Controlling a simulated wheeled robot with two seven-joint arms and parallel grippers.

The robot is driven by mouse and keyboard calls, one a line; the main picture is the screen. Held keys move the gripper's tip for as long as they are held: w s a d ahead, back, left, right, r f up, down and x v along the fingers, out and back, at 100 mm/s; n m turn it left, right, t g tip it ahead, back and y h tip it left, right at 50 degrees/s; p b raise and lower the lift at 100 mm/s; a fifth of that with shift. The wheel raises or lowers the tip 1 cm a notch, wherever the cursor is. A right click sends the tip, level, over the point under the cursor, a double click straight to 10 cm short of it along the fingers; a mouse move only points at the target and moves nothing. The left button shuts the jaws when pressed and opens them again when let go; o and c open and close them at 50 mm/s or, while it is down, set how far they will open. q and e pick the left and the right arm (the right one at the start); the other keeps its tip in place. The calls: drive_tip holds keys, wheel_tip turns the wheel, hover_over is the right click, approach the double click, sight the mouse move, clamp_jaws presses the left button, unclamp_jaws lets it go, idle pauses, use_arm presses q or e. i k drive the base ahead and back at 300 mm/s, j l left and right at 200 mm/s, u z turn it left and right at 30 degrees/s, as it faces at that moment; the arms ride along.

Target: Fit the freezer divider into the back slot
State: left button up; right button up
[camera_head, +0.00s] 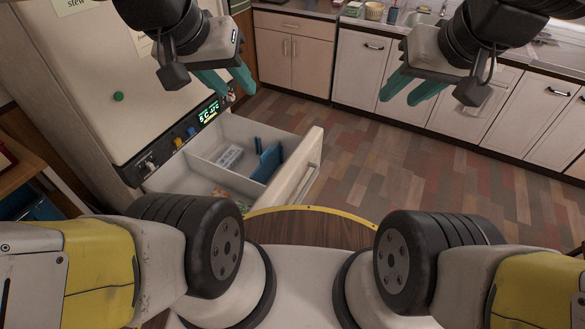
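The freezer drawer (304,163) is pulled open at the left, below the white fridge door. A flat blue panel (267,161), which looks like the freezer divider, stands upright, a little tilted, inside it near the drawer front. A low white wall (226,176) runs along inside the drawer. The slots are too small to make out. My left gripper (237,94) is open and empty, above and behind the drawer. My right gripper (398,100) is open and empty, well to the right of the drawer, over the floor.
A pale packet (230,157) and other small items (221,193) lie in the drawer. A control panel (183,138) is above the drawer. White cabinets (358,75) line the back. The patterned floor (385,165) right of the drawer is clear.

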sight(192, 171)
drive_tip(key=i+l+u, duration=0.15)
drive_tip(key=i+l, duration=0.15)
drive_tip(key=i+l+u, duration=0.1)
drive_tip(key=i+l, duration=0.2)
drive_tip(key=l, duration=0.3)
